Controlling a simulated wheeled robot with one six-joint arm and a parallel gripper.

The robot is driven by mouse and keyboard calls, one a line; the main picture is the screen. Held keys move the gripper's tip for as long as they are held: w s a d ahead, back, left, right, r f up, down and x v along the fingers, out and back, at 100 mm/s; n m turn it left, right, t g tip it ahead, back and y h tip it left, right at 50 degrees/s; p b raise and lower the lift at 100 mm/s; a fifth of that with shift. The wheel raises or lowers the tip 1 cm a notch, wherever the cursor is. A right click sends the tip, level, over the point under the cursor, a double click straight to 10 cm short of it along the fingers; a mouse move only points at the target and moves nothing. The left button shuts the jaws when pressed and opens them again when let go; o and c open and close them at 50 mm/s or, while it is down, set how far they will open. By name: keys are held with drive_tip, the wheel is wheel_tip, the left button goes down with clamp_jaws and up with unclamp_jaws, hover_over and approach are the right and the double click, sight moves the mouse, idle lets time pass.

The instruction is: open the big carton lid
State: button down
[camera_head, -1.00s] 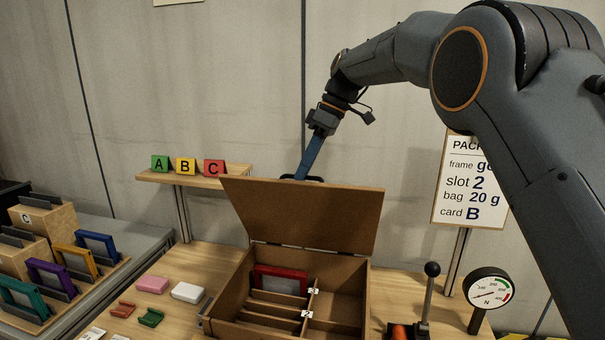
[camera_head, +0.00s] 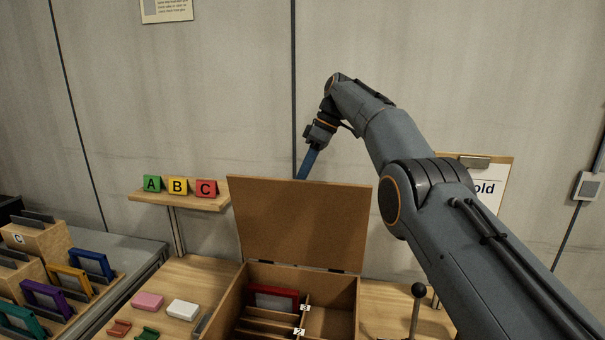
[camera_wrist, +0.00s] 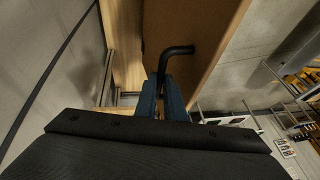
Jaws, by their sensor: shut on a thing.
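The big carton (camera_head: 349,312) stands on the wooden bench with its lid (camera_head: 300,223) raised to about upright, hinged at the back edge. Inside are dividers and a red frame (camera_head: 274,296). My gripper (camera_head: 303,176) is behind the top edge of the lid, its blue fingers pointing down. In the wrist view, my gripper (camera_wrist: 163,98) is shut on the black lid handle (camera_wrist: 178,51), which stands out from the lid (camera_wrist: 200,30). In the head view the handle is hidden behind the lid.
A shelf (camera_head: 180,201) with cards A, B and C stands left of the lid. Coloured frames in racks (camera_head: 62,311) are at the far left. Small pink and white blocks (camera_head: 183,310) lie left of the carton. A lever (camera_head: 417,300) stands at right, near my arm.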

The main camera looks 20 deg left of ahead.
drive_tip(key=shift+w+d+f, duration=0.15)
drive_tip(key=shift+w+f, duration=0.15)
drive_tip(key=shift+f, duration=0.45)
drive_tip(key=c, duration=2.2)
unclamp_jaws()
drive_tip(key=o, duration=0.4)
drive_tip(key=shift+w, duration=0.15)
drive_tip(key=shift+c, duration=0.2)
drive_tip(key=shift+a+r, duration=0.2)
drive_tip(key=shift+r, duration=0.05)
